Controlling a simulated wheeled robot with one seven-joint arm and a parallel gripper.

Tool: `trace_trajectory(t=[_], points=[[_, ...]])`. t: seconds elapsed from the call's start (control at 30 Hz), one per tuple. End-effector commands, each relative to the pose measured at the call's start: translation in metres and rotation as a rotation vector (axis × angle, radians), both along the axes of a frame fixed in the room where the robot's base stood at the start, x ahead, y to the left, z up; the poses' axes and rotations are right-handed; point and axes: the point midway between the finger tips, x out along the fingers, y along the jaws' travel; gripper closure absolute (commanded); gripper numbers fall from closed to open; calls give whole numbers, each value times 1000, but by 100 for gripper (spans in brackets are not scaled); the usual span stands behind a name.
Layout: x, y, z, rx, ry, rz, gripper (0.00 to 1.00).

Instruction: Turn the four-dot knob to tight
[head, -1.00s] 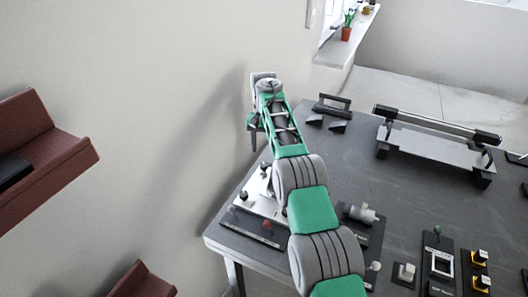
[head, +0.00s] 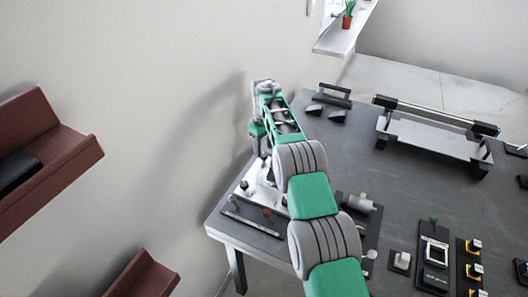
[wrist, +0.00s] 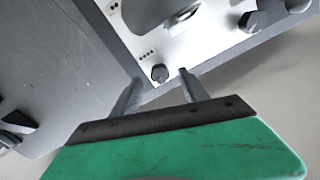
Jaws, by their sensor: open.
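The white panel (wrist: 215,42) with dark knobs lies at the table's near left corner. In the wrist view the four-dot knob (wrist: 160,73) is a small dark knob at the panel's edge, with a row of four dots printed beside it. My gripper (wrist: 161,77) is open. Its two fingers appear on either side of the four-dot knob, apart from it; I cannot tell how far above the panel their tips are. In the head view my gripper (head: 258,148) is over the far end of the panel (head: 246,196), and the arm hides part of the panel.
Another knob (wrist: 250,21) stands on the panel to the right. A dark bar (head: 250,217) lies along the panel's near side. The wall (head: 130,130) is close on the left. Other fixtures, including a roller stand (head: 430,138), fill the table's right side.

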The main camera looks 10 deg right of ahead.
Motion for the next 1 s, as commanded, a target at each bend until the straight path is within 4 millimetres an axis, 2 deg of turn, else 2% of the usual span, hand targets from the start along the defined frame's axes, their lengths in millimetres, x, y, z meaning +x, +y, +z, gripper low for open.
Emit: trace_trajectory(t=[0.1, 0.2, 0.47, 1.0], points=[[-1, 0, -17, 0, 2, -1, 48], [0, 0, -25, 1, -1, -1, 48], [0, 0, -28, 0, -1, -2, 49], [0, 0, -28, 1, -1, -2, 93]])
